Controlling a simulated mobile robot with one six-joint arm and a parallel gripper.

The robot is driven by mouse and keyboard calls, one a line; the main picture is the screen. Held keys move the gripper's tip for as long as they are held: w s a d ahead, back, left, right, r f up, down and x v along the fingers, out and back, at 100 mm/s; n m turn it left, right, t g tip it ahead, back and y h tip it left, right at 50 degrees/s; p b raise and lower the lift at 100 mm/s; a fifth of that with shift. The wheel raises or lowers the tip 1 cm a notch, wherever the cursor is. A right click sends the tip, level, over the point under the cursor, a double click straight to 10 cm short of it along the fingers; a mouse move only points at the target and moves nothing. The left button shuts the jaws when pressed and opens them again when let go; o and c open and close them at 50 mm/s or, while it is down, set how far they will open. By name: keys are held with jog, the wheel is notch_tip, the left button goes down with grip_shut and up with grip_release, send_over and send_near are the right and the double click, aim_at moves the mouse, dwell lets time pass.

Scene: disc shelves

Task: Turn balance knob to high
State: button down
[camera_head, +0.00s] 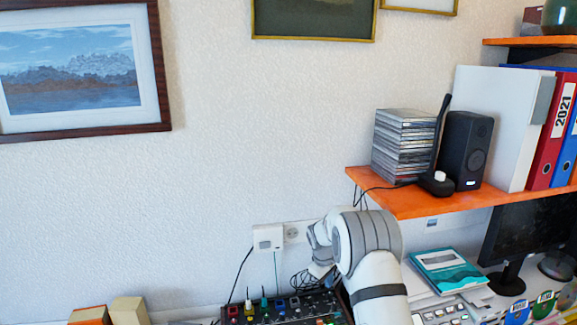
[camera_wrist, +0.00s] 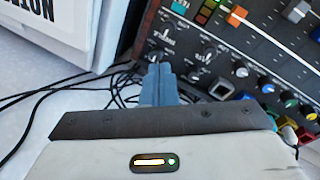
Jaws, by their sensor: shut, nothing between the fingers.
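A dark mixer panel (camera_head: 270,317) with coloured knobs stands at the bottom of the head view, partly cut off. In the wrist view the panel (camera_wrist: 262,48) fills the right side, with a wooden edge. A black knob (camera_wrist: 154,56) lies right at my fingertips; I cannot tell whether they touch it. Other black knobs (camera_wrist: 208,52) sit to its right. The labels are too small to read, so I cannot tell which is the balance knob. My gripper (camera_wrist: 160,70) is shut and empty at the panel's edge. In the head view my gripper (camera_head: 319,270) is over the panel's back right.
Black cables (camera_wrist: 112,84) lie beside the panel. A white box (camera_wrist: 62,22) stands at the wrist view's upper left. An orange shelf (camera_head: 420,205) with discs (camera_head: 402,143) and a speaker (camera_head: 465,150) overhangs to the right. A socket (camera_head: 292,232) is on the wall behind.

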aim_at(323, 299)
jog(key=shift+s+a+b+x, duration=0.15)
jog(key=shift+b+x, duration=0.45)
jog(key=shift+x, duration=0.65)
jog(key=shift+s+a+b+x, duration=0.1)
jog(key=shift+a+b+x, duration=0.2)
jog(key=shift+b+x, duration=0.65)
jog(key=shift+a+b+x, duration=0.2)
jog(key=shift+b+x, duration=0.1)
jog(key=shift+x, duration=1.2)
jog(key=shift+f, duration=0.15)
jog(key=shift+w+d, duration=0.1)
jog(key=shift+w, duration=0.05)
jog(key=shift+w+a+b, duration=0.4)
jog(key=shift+a+b, duration=0.05)
jog(key=shift+b, duration=0.55)
jog(key=shift+w+a, duration=0.1)
jog(key=shift+w, duration=0.2)
jog(key=shift+a+b, duration=0.15)
jog(key=shift+b, duration=0.2)
jog(key=shift+s+a, duration=0.15)
jog(key=shift+w+d+p+v, duration=0.15)
jog(key=shift+p+v, duration=0.3)
jog(key=shift+v, duration=0.55)
jog(key=shift+w+d+p+v, duration=0.15)
jog(key=shift+p+v, duration=0.3)
jog(key=shift+v, duration=0.5)
jog(key=shift+w+d+p+v, duration=0.15)
jog(key=shift+p+v, duration=0.3)
jog(key=shift+v, duration=0.55)
